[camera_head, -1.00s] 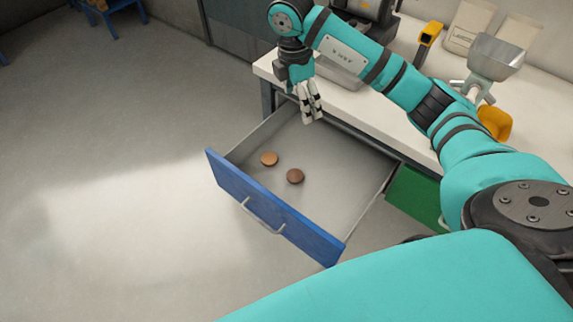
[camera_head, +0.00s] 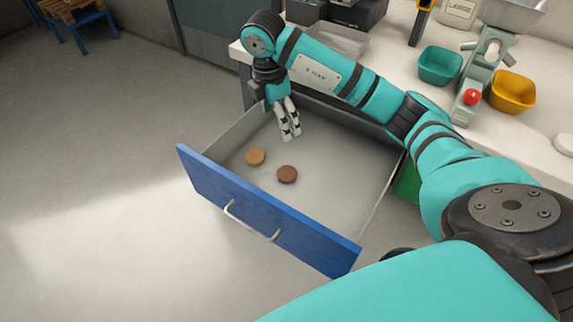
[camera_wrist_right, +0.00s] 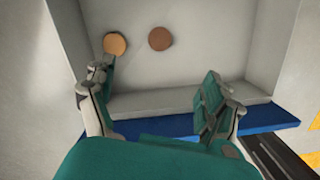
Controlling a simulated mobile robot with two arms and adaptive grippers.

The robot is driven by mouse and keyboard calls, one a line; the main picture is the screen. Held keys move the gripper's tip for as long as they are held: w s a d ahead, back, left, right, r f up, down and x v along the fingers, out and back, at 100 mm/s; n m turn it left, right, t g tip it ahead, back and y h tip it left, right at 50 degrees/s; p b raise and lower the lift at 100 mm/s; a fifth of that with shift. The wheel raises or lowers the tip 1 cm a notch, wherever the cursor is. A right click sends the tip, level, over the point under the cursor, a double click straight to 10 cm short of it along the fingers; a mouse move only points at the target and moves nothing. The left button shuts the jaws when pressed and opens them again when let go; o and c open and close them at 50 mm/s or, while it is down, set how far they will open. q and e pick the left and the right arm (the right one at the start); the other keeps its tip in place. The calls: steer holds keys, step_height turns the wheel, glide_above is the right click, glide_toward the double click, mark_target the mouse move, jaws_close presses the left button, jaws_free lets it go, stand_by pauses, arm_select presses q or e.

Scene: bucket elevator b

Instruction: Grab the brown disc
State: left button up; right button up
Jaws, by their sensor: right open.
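The brown disc (camera_head: 287,174) lies flat on the floor of the open drawer (camera_head: 335,190), right of a lighter orange-tan disc (camera_head: 255,157). In the right wrist view the brown disc (camera_wrist_right: 160,38) lies beyond the fingertips, with the tan disc (camera_wrist_right: 115,43) to its left, close to the left finger's tip. My right gripper (camera_head: 290,134) points down over the back part of the drawer, apart from both discs. In the right wrist view its fingers (camera_wrist_right: 158,80) are spread with nothing between them. My left gripper is not in view.
The drawer has a blue front (camera_head: 262,215) with a metal handle (camera_head: 250,222) and raised side walls. The worktop above it holds a green bin (camera_head: 440,65), a yellow bin (camera_head: 513,90) and a machine with a red knob (camera_head: 472,97). Open floor lies to the left.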

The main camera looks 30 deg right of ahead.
step_height(320, 180, down, 5)
steer(key=b, duration=0.4)
glide_toward(286, 173)
steer(key=f, duration=0.1)
steer(key=f+b, duration=0.1)
steer(key=shift+d+f, duration=0.2)
steer(key=shift+f, duration=0.05)
steer(key=shift+d+f+b, duration=0.2)
steer(key=shift+f, duration=1.4)
steer(key=shift+d+f+b, duration=0.2)
steer(key=shift+f, duration=1.35)
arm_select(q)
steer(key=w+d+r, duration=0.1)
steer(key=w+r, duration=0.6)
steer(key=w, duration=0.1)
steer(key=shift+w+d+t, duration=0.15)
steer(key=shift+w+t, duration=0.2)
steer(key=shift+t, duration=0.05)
arm_select(e)
steer(key=c, duration=1.3)
steer(key=shift+r, duration=0.1)
